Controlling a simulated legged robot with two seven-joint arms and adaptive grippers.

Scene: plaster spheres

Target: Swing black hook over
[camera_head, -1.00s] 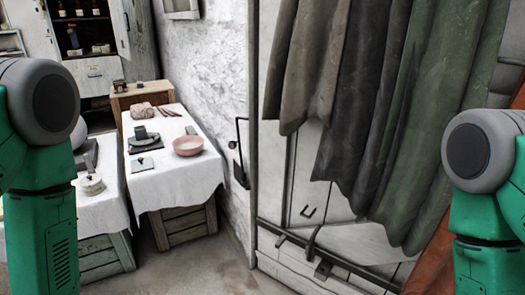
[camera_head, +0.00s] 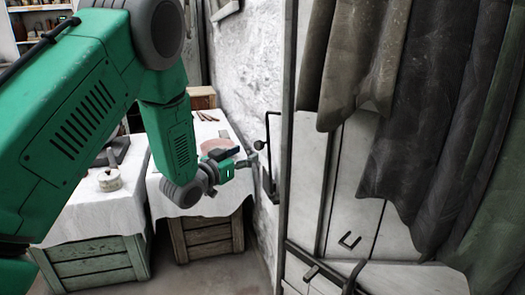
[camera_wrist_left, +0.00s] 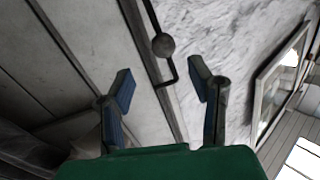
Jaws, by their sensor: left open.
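The black hook (camera_head: 269,158) is a thin bent rod on the wall beside the white panelled front, with a dark round knob (camera_head: 259,145) on it. In the left wrist view the hook (camera_wrist_left: 168,72) and its ball knob (camera_wrist_left: 163,45) lie ahead, between the lines of the two fingers. My left gripper (camera_head: 250,160) is open and empty, just left of the hook's lower part in the head view. Its blue-padded fingers (camera_wrist_left: 162,85) appear apart from the rod, though the exact gap is hard to tell. My right gripper is not in view.
Dark curtains (camera_head: 420,110) hang over the white panelled front on the right.

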